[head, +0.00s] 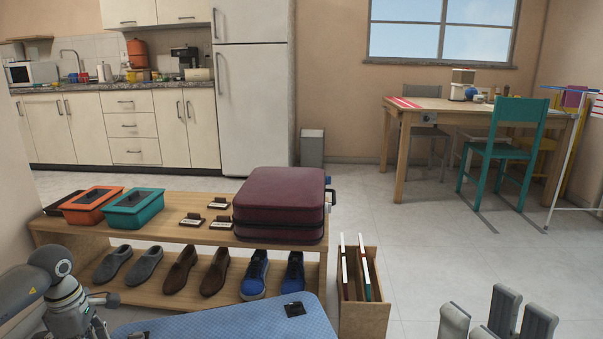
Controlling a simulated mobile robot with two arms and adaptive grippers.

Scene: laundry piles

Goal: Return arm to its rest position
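My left arm comes in at the lower left, beside the front end of the shoe bench. My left gripper (98,306) is at the bottom edge, low and near the left end of a blue patterned case (235,322). Its fingers are partly cut off and I cannot tell whether they are apart. My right gripper (488,318) stands at the bottom right, with its grey fingers pointing up. Floor shows between the fingers, and nothing is seen held in them. The rest of the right arm is out of view.
A wooden bench (225,239) holds a maroon suitcase (280,203), an orange box (90,205) and a teal box (133,208), with shoes below. A wooden holder (364,318) stands at its right end. Open floor lies toward the table (450,106) and teal chair (497,150).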

